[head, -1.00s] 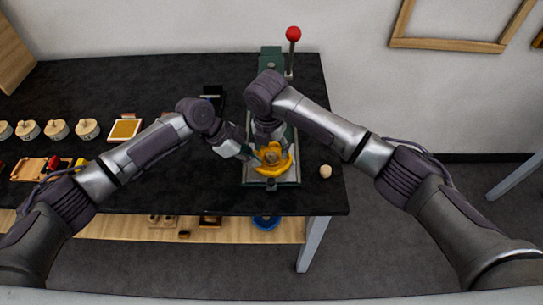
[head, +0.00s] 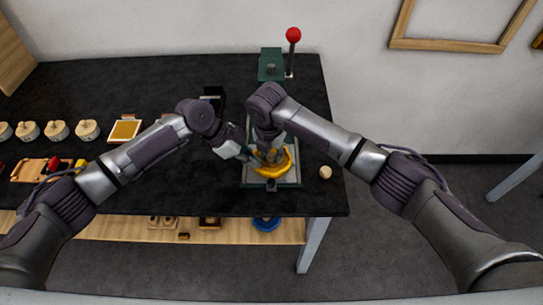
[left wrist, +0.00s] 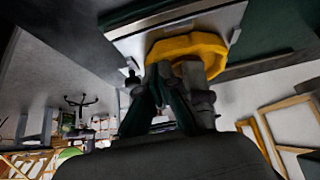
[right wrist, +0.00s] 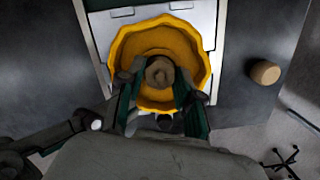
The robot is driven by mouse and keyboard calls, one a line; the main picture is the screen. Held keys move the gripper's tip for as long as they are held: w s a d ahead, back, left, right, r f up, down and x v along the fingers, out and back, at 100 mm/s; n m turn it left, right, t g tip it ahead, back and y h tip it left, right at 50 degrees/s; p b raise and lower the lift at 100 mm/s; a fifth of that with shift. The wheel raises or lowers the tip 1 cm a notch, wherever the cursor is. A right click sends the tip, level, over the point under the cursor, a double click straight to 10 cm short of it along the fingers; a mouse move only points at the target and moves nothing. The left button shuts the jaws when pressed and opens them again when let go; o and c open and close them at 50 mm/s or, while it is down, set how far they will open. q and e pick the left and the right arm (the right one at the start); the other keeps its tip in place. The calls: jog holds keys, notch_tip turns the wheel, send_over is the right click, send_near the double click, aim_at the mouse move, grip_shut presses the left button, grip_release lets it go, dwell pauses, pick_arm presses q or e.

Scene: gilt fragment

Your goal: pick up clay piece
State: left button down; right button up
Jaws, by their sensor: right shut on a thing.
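A grey-brown clay piece (right wrist: 160,72), round and knob-like, shows in the right wrist view over the middle of a yellow round dish (right wrist: 125,48). My right gripper (right wrist: 158,88) is shut on the clay piece, with a finger on each side. In the head view the yellow dish (head: 281,166) is partly covered by this gripper. My left gripper (left wrist: 162,72) has its fingertips close together at the near side of the dish in the left wrist view. Whether it touches the dish is unclear.
The dish is over a green-framed grey plate (head: 290,181). A red-knobbed lever (head: 293,35) stands behind it. A small tan cylinder (head: 325,172) sits to the right, near the table edge. Several lidded pots (head: 88,130) and a yellow pad (head: 125,130) are on the left.

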aim_at(271, 156)
pick_arm(q)
jog(key=shift+s+a+f, duration=0.15)
jog(key=shift+f, duration=0.15)
pick_arm(e)
notch_tip(271, 156, up, 10)
dwell(0.3)
pick_arm(q)
jog(key=shift+w+r, duration=0.2)
jog(key=shift+r, duration=3.05)
pick_arm(e)
jog(key=shift+w, duration=0.1)
pick_arm(q)
jog(key=v, duration=1.2)
